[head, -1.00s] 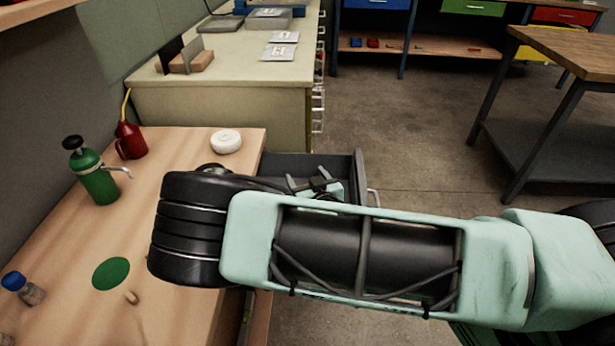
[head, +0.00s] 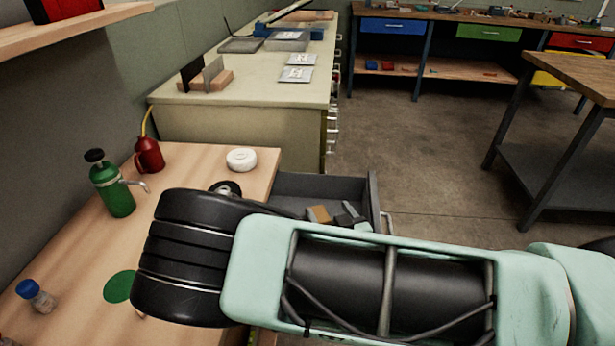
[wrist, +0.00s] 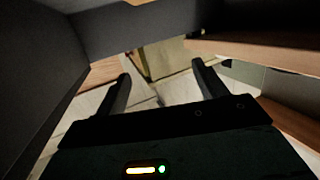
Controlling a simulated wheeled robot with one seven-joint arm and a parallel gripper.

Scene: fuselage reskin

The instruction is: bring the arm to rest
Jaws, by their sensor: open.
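My arm (head: 370,280) stretches across the lower half of the head view, from the right edge to its black, ribbed joint over the workbench. My gripper shows in the wrist view (wrist: 160,78) with its two fingers spread apart and nothing between them. In the head view most of the gripper is hidden behind the arm; a small dark and pale-green part shows at the open drawer (head: 312,186). I cannot tell how far the gripper is from the drawer walls.
The wooden bench (head: 75,260) holds a green pump bottle (head: 115,196), red oil can (head: 149,157), white roll (head: 241,159), green disc (head: 118,287) and blue-capped jar (head: 36,296). A small brown block (head: 318,214) shows by the drawer. A wood-topped table (head: 570,60) stands right. The floor between is clear.

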